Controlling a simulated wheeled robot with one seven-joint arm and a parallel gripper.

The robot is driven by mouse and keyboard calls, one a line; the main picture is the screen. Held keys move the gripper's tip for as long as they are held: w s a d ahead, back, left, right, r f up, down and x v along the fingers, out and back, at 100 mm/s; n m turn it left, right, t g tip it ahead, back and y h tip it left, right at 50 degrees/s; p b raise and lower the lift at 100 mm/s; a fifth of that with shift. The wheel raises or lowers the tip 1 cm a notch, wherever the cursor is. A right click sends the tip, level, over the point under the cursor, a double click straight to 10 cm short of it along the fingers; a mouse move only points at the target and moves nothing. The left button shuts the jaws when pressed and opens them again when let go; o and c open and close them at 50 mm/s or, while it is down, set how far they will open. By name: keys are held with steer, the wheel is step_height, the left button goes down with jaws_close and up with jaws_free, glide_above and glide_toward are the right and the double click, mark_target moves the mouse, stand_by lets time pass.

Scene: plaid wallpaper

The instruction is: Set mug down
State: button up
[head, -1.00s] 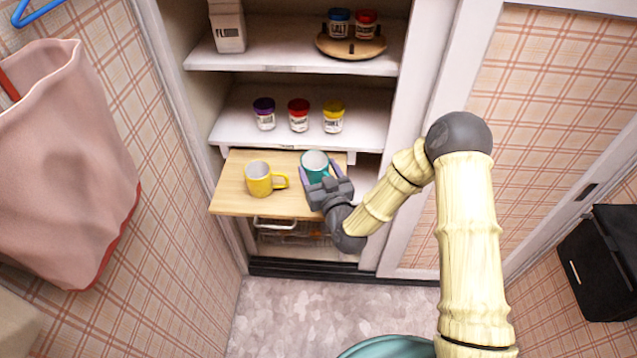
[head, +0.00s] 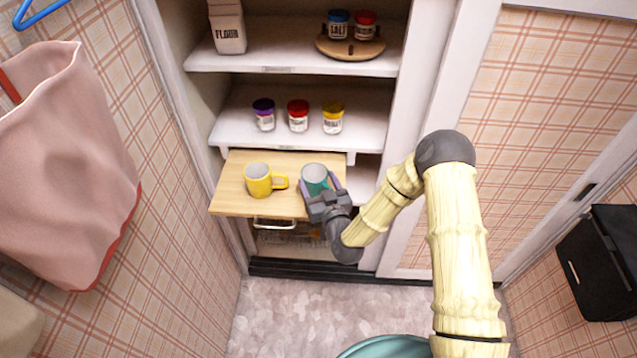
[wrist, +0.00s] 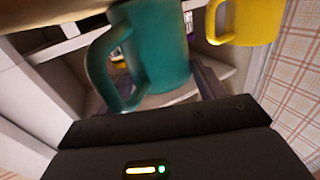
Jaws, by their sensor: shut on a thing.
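A teal mug (head: 314,177) is held in my gripper (head: 318,190), over the right part of a pulled-out wooden board (head: 235,200). The fingers are shut on the mug from its front side. In the wrist view the teal mug (wrist: 160,50) fills the middle, its handle toward the left. A yellow mug (head: 258,180) stands on the board to the left, its handle pointing right toward the teal mug. I cannot tell whether the teal mug's base touches the board.
The shelf above holds purple, red and yellow-lidded jars (head: 298,116). The top shelf has a flour carton (head: 228,28) and a round wooden tray (head: 350,50) with two jars. A wire basket handle (head: 275,224) is below the board. The board's front left is bare.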

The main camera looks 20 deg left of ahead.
steer(key=o, duration=1.1)
steer(key=shift+o, duration=0.2)
steer(key=shift+s, duration=0.1)
steer(key=b+v, duration=0.2)
steer(key=v, duration=1)
steer(key=shift+b, duration=0.3)
